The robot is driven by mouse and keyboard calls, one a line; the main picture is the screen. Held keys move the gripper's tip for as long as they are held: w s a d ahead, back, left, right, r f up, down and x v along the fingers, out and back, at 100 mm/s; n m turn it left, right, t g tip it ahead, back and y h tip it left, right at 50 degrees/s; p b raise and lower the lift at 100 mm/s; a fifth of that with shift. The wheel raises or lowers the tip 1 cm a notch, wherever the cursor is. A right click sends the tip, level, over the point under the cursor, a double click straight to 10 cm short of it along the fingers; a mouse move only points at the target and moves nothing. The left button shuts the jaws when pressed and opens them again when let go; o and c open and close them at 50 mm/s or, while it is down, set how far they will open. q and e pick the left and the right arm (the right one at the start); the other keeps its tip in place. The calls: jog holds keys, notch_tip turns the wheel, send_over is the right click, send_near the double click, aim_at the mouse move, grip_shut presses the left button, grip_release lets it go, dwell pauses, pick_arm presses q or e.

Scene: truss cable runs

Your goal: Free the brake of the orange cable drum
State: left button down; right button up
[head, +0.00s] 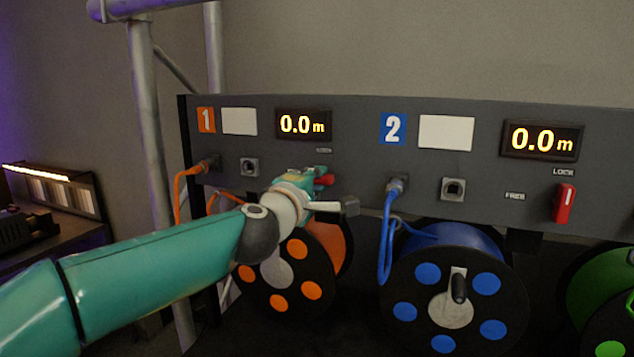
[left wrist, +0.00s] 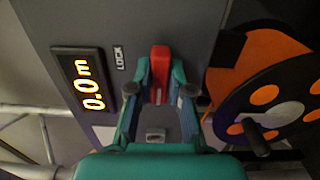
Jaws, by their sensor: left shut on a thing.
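The orange cable drum (head: 327,245) hangs below panel section 1, partly behind my left arm. It also shows at the right of the left wrist view (left wrist: 264,62). Its red brake lever (left wrist: 160,58) is on the grey panel beside the LOCK label (left wrist: 119,59). In the head view only a bit of the red lever (head: 326,180) shows past my gripper. My left gripper (left wrist: 160,84) is shut on the red lever, one finger on each side. Its FREE label is hidden, and I cannot tell the lever's exact angle. My right gripper is not in view.
Panel section 2 has a blue drum (head: 455,285) and its own red lever (head: 564,203), upright under LOCK. A green drum (head: 606,300) stands at the far right. Orange (head: 180,190) and blue (head: 385,245) cables hang from the panel. A truss post (head: 150,120) rises at the left.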

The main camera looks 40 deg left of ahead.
pick_arm(q)
jog(key=shift+f, duration=0.3)
jog(key=c, duration=1.2)
grip_release()
jog(key=shift+o, duration=0.6)
jog(key=shift+r, duration=0.1)
jog(key=shift+r, duration=0.1)
jog(key=v, duration=1.2)
